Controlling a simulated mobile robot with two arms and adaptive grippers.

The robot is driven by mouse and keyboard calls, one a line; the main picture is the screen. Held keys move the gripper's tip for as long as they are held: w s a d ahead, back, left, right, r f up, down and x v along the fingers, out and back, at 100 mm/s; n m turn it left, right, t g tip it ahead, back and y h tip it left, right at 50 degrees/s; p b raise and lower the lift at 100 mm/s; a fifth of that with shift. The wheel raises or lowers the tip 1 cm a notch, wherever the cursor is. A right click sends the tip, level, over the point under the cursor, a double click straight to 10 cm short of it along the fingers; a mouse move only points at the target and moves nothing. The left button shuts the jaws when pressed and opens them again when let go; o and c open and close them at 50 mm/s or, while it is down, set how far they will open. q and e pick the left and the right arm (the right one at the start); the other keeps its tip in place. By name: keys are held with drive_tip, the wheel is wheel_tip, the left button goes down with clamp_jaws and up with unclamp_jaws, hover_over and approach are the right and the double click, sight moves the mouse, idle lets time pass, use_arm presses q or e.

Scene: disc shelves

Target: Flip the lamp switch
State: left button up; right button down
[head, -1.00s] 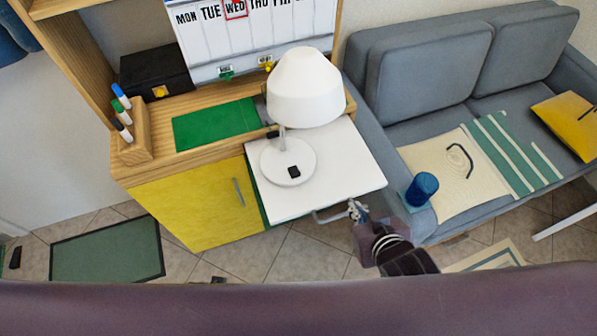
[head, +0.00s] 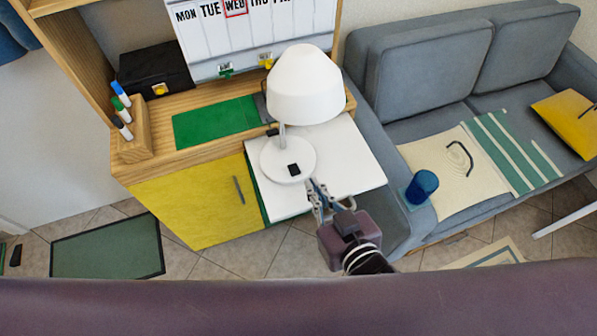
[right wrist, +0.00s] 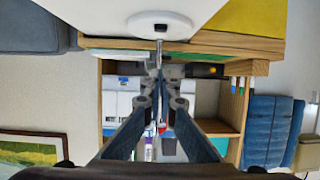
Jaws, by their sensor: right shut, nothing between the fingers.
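The white desk lamp (head: 305,85) stands on a white pull-out board in the head view. Its round base (head: 275,165) carries a small black switch (head: 293,169). My right gripper (head: 314,186) is shut and empty, just in front of the base on its right side, near the switch. In the right wrist view, which looks upside down, the lamp base (right wrist: 138,20) shows at the top with the dark switch (right wrist: 160,28) on it. The shut fingertips (right wrist: 157,75) point toward it; I cannot tell whether they touch anything. My left gripper is not in view.
The white board (head: 350,165) has free room right of the lamp. A yellow cabinet door (head: 190,203) is left below it. A blue cup (head: 422,186) stands on the grey sofa's (head: 425,80) arm to the right. A pen holder (head: 135,135) stands far left.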

idle(0.3)
drive_tip(key=p, duration=0.1)
hover_over(294, 170)
drive_tip(key=s, duration=0.2)
drive_tip(key=f, duration=0.3)
drive_tip(key=shift+d+f, duration=0.3)
drive_tip(key=shift+d, duration=0.1)
drive_tip(key=f, duration=0.3)
drive_tip(key=shift+s, duration=0.2)
drive_tip(key=shift+s+d+f, duration=0.1)
drive_tip(key=shift+s+f, duration=0.05)
drive_tip(key=shift+f, duration=0.45)
